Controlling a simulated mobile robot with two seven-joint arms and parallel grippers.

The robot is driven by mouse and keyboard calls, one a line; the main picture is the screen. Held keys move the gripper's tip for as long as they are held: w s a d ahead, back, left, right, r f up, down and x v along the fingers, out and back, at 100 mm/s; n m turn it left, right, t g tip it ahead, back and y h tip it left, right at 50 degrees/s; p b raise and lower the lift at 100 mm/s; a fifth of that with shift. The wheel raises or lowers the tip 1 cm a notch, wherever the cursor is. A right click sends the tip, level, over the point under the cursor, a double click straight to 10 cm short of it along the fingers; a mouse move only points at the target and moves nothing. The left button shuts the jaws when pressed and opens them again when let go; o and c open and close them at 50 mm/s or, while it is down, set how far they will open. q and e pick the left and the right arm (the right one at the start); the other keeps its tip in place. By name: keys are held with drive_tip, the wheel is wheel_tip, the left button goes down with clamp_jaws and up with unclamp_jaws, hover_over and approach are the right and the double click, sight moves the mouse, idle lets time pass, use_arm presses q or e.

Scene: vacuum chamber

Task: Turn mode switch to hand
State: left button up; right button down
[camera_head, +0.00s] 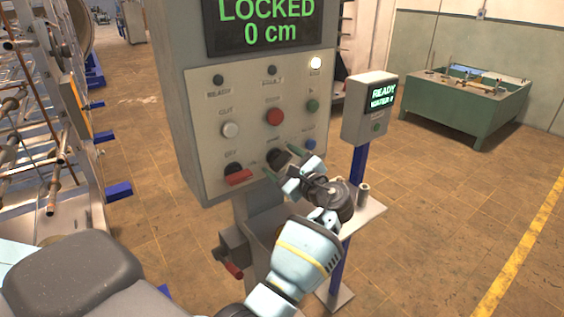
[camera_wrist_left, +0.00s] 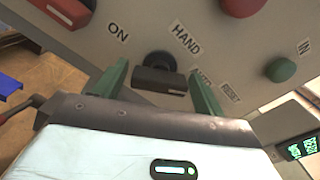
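The mode switch is a black rotary knob (camera_head: 277,158) low on the grey control panel (camera_head: 205,160). In the left wrist view the knob (camera_wrist_left: 160,78) has a dark bar-shaped handle lying roughly across the picture. My right gripper is not in view.
A red-handled switch (camera_head: 238,177) is left of the knob. White (camera_head: 230,130), red (camera_head: 274,117), green (camera_head: 312,105) and blue (camera_head: 310,144) buttons are nearby. The display (camera_head: 262,25) reads LOCKED 0 cm. A smaller box (camera_head: 370,108) on a blue post stands right.

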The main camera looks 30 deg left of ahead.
use_arm(q)
drive_tip(key=c, duration=0.8)
drive_tip(key=shift+o, duration=0.2)
drive_tip(key=n, duration=0.3)
drive_tip(key=shift+n+b, duration=0.3)
drive_tip(key=shift+n, duration=0.1)
drive_tip(key=n+b, duration=0.1)
drive_tip(key=n, duration=0.2)
drive_tip(key=shift+f+n, duration=0.15)
drive_tip(key=shift+n, duration=0.15)
drive_tip(key=n+b, duration=0.1)
drive_tip(key=n, duration=0.2)
drive_tip(key=shift+n, duration=0.6)
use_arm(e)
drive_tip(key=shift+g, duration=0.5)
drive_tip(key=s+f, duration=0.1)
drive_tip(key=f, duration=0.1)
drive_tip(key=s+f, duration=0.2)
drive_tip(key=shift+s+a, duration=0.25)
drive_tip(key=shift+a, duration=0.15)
use_arm(q)
drive_tip(key=shift+n, duration=0.3)
drive_tip(key=shift+r, duration=0.2)
